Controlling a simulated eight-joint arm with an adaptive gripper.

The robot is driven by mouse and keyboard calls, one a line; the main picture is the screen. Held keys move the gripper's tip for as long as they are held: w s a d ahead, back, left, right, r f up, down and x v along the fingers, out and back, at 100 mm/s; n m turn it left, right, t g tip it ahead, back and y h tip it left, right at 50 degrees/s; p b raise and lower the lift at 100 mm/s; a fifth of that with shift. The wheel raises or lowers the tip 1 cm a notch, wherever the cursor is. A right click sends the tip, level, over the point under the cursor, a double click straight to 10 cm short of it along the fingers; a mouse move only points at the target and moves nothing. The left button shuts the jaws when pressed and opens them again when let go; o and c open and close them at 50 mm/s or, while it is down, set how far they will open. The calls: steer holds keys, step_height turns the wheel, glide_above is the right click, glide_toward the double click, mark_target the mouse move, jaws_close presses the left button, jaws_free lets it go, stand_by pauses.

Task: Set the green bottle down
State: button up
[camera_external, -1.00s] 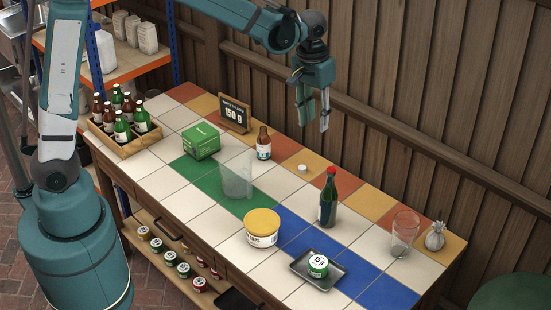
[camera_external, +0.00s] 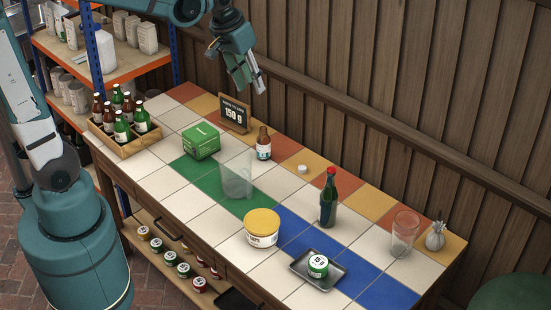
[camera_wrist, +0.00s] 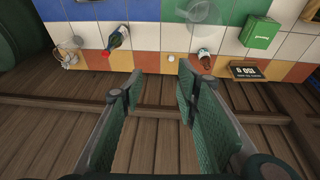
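A dark green bottle (camera_external: 328,203) with a red cap stands upright on the tiled table (camera_external: 184,221), right of the middle. It also shows in the wrist view (camera_wrist: 119,38), at the upper left. My gripper (camera_external: 251,86) is in the air above the back edge of the table, near the sign, well apart from the green bottle. In the wrist view its fingers (camera_wrist: 160,75) are spread with nothing between them.
A wooden crate (camera_external: 125,150) of several bottles, a green box (camera_external: 201,141), a brown bottle (camera_external: 264,145), a clear pitcher (camera_external: 237,177), a yellow-lidded tub (camera_external: 262,228), a dark tray (camera_external: 330,282) and a glass (camera_external: 404,238) stand on the table. A sign (camera_external: 234,115) stands at the back.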

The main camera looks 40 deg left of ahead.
steer(key=s+a+t, duration=0.3)
steer(key=s+a, duration=1)
steer(key=s, duration=0.4)
steer(key=shift+a+t+y, duration=0.25)
steer(key=shift+t+y, duration=0.05)
steer(key=shift+y, duration=0.1)
